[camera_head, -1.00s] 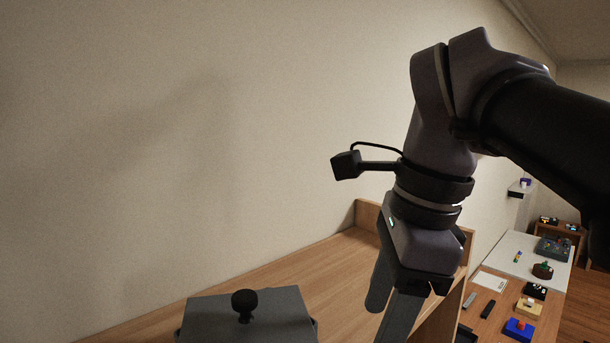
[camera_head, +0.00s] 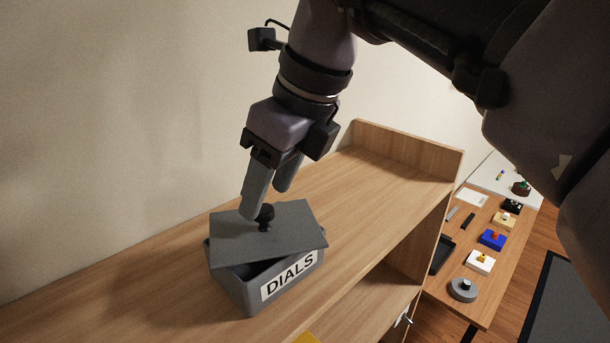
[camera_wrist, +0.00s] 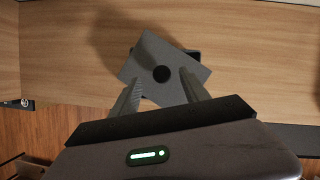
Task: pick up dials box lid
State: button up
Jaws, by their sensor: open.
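The grey dials box (camera_head: 240,288) stands on the wooden shelf top, with a white "DIALS" label on its front. Its flat grey lid (camera_head: 290,228) lies on top, turned a little askew to the box, with a black round knob (camera_head: 265,214) in the middle. In the wrist view the lid (camera_wrist: 150,52) shows tilted, with the knob (camera_wrist: 162,74) just beyond the fingertips. My gripper (camera_head: 268,203) is open and empty above the lid, its fingers near the knob. The head view does not show clearly whether a finger touches the knob.
The wooden shelf top (camera_head: 375,205) is clear to the right of the box, up to a raised end board (camera_head: 410,152). A wall runs behind. A lower table (camera_head: 480,290) with several small coloured items stands at the right.

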aim_at(263, 209)
jog(key=x, duration=0.3)
jog(key=shift+w+d+f, duration=0.1)
jog(key=shift+w, duration=0.05)
jog(key=shift+c, duration=0.4)
grip_shut()
